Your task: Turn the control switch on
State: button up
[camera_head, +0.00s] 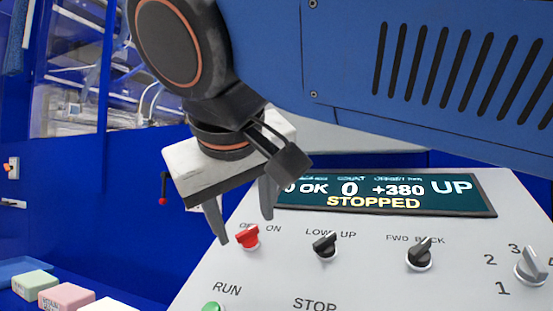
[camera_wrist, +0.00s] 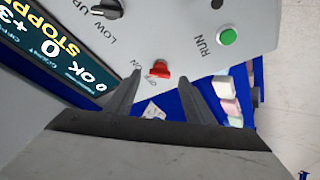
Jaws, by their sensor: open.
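The control switch is a red rotary knob (camera_head: 248,236) under an OFF/ON label on the grey sloped control panel (camera_head: 205,280). It also shows in the wrist view (camera_wrist: 159,70), just beyond and between my fingertips. My gripper (camera_head: 243,225) is open and empty, its two fingers pointing down toward the panel close to the red knob. One finger is left of the knob and the other is above and right of it in the head view. I cannot tell whether either finger touches the knob. The knob's exact setting is hard to read.
The panel's display (camera_head: 385,193) reads STOPPED. A LOW/UP knob (camera_head: 325,245), a FWD/BACK knob (camera_head: 419,256) and a numbered selector (camera_head: 531,266) stand to the right. A green RUN button (camera_head: 213,307) is below. Coloured foam blocks (camera_head: 66,297) lie at the lower left.

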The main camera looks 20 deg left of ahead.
jog(key=v, duration=1.4)
jog(key=shift+s+r, duration=0.2)
jog(key=shift+r, duration=0.1)
jog(key=shift+d, duration=0.1)
